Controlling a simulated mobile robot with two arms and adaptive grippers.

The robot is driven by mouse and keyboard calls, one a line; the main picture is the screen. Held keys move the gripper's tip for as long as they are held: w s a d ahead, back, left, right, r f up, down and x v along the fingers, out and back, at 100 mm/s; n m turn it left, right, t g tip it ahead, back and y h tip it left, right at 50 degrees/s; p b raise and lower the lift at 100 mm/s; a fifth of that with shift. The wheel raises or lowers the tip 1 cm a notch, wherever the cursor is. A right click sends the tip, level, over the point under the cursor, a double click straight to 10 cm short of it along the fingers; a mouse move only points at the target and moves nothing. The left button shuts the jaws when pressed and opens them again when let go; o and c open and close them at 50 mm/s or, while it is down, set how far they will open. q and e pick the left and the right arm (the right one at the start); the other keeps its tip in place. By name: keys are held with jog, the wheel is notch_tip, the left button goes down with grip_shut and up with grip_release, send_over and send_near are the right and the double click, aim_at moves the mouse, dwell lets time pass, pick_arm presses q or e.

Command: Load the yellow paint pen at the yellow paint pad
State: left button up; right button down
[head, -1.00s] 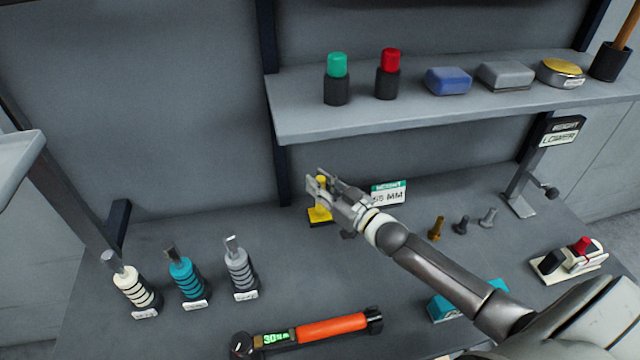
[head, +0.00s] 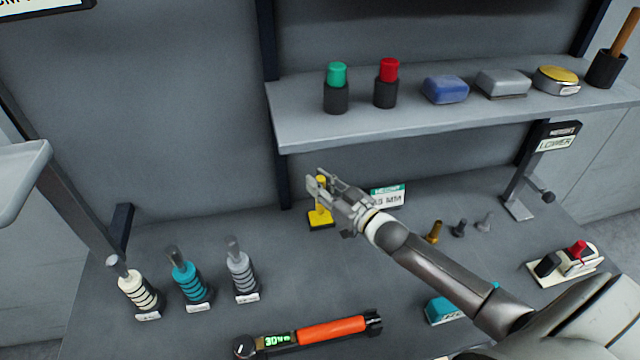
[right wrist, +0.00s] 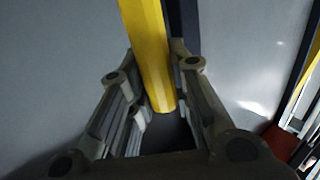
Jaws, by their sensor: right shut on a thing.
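The yellow paint pen (right wrist: 148,55) stands between the fingers of my right gripper (right wrist: 155,95) in the right wrist view. In the head view, my right gripper (head: 322,184) is shut on the pen, at the back middle of the bench. The yellow paint pad (head: 320,218) lies on the bench just below the fingers. The fingers partly hide the pen, and I cannot tell whether its lower end touches the pad. My left gripper is not in view.
A white and green sign (head: 387,195) stands close behind my right gripper. The shelf (head: 430,125) overhangs the back right. Several bolts (head: 459,228) stand to the right. Striped bottles (head: 188,283) and an orange-handled tool (head: 330,329) are in front. The bench between them is clear.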

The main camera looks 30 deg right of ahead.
jog(key=shift+r+p, duration=2.1)
jog(key=shift+r, duration=0.6)
jog(key=shift+f, duration=0.1)
